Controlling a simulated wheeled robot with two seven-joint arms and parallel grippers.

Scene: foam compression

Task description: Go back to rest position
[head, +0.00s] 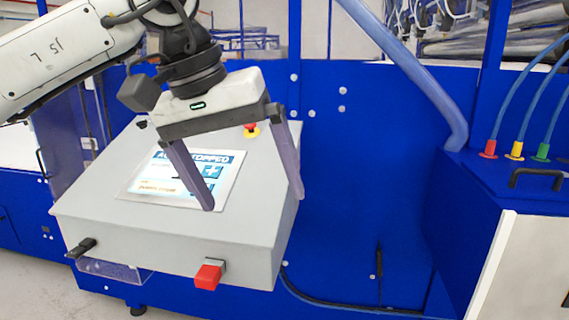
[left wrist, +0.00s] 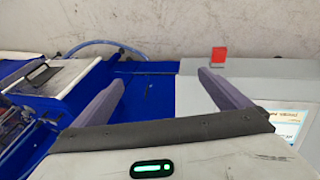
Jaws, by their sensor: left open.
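My left gripper (head: 252,203) hangs in front of and above the grey control box in the head view. Its two long grey fingers are spread wide apart with nothing between them. In the left wrist view my left gripper (left wrist: 165,90) also shows its fingers apart and empty. One finger overlaps the screen (head: 185,178) of the grey control box (head: 210,228); I cannot tell whether it touches. The other finger is by the box's right edge. My right gripper is not in view.
A red switch (head: 208,275) sits on the box's front; it also shows in the left wrist view (left wrist: 218,54). A red button (head: 251,128) is at the box's back. A blue machine wall (head: 350,200) stands behind. Coloured hoses (head: 517,150) and a black handle (head: 536,177) are at right.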

